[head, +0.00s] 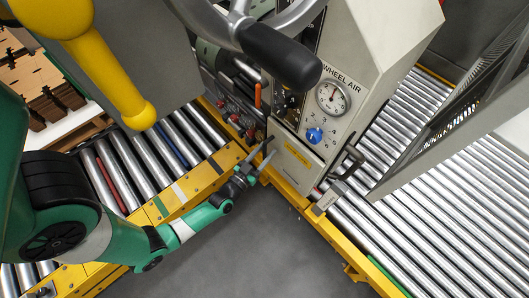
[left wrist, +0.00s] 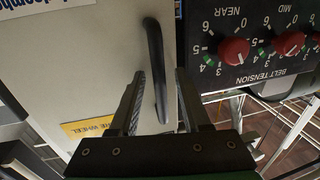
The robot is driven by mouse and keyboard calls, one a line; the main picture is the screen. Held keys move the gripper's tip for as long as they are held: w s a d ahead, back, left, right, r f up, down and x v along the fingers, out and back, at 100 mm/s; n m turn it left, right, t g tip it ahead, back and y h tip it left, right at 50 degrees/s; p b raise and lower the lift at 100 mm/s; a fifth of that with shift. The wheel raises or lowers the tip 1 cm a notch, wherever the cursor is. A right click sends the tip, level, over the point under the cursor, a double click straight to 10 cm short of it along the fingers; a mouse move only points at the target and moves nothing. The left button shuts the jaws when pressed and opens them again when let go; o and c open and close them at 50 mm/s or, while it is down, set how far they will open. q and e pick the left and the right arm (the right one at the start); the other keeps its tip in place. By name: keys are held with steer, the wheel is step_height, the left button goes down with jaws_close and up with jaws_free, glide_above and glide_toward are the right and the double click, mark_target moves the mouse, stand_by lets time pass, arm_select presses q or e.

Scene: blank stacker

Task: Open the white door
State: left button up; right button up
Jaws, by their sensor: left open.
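The white door (head: 293,168) is a pale panel low on the machine's front, with a yellow label. It appears shut. In the left wrist view the door (left wrist: 100,70) fills the left half, and its dark bar handle (left wrist: 156,60) stands near its right edge. My left gripper (head: 269,149) is at the door's left edge in the head view. It is open, and in the left wrist view its fingers (left wrist: 160,75) appear either side of the handle's lower part. I cannot tell whether they touch it. My right gripper is not in view.
Red belt tension knobs (left wrist: 235,50) sit right beside the handle in the left wrist view. Above the door are a gauge (head: 333,97) and a blue knob (head: 314,135). Roller conveyors (head: 440,220) with yellow rails flank the machine. The grey floor (head: 260,240) in front is clear.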

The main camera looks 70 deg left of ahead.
arm_select(q)
jaws_close()
stand_by(1.4)
